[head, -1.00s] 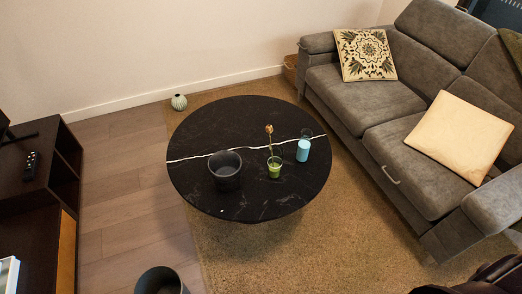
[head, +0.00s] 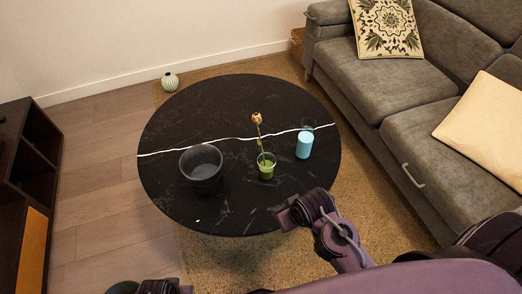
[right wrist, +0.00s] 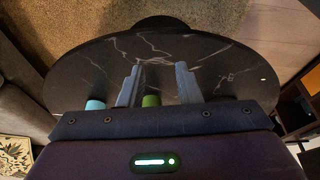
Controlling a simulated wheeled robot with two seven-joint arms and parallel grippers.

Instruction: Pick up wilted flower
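The wilted flower (head: 257,119) has a drooping brown head on a thin stem. It stands in a clear glass with green at its base (head: 266,170), on the round black table (head: 230,104). My right gripper (head: 279,213) is over the table's near edge, short of the glass and apart from it. In the right wrist view its two fingers (right wrist: 159,80) are spread with nothing held. The green glass (right wrist: 151,100) shows low between them, mostly hidden by the gripper body. My left gripper (head: 165,287) is only partly in view at the bottom edge; its fingers cannot be made out.
A dark pot (head: 201,170) stands left of the flower. A light-blue cup or candle (head: 304,146) is close on its right, with a clear glass behind it. A grey sofa (head: 395,95) is right of the table. A small ribbed vase (head: 170,82) sits on the floor behind.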

